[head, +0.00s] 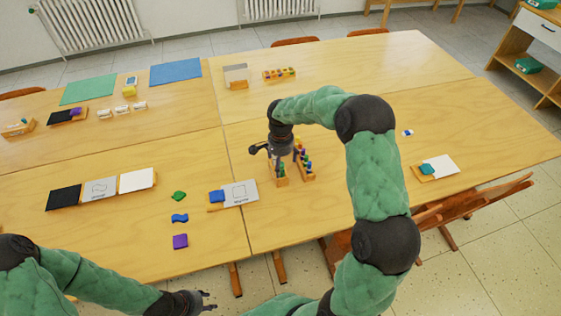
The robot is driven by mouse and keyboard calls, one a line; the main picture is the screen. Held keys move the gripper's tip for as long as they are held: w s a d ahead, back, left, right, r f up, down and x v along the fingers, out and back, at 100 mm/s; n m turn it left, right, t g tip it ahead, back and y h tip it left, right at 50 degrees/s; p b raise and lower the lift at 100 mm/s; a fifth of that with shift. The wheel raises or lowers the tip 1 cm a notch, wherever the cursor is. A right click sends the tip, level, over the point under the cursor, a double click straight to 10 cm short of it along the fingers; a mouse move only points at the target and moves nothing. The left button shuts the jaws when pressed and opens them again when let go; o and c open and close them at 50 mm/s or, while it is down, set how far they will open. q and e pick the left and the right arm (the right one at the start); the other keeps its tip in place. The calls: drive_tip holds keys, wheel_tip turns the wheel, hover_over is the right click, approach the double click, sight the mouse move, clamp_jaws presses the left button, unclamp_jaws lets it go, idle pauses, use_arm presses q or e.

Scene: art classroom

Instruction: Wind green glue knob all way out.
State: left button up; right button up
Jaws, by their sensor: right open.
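Two small wooden racks hold slim upright pieces with coloured tops. The nearer rack (281,181) is partly hidden by my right gripper; the other rack (307,175) stands just to its right. Some tops look green and others blue or yellow, but they are too small to tell which is the glue knob. My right gripper (259,153) is open above the left side of the nearer rack; I cannot tell whether it touches anything. My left gripper (207,301) is open and empty off the table's front edge.
A wooden tray (426,176) with a white card is at right. Chairs stand along the front right edge.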

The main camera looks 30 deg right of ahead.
drive_tip(key=n+p, duration=0.2)
drive_tip(key=n, duration=0.4)
idle(0.4)
drive_tip(key=c, duration=1.6)
drive_tip(key=shift+o, duration=0.2)
drive_tip(key=shift+m+b, duration=1.2)
drive_tip(key=shift+m, duration=1.5)
drive_tip(key=shift+m+b, duration=0.85)
drive_tip(key=shift+m, duration=2.15)
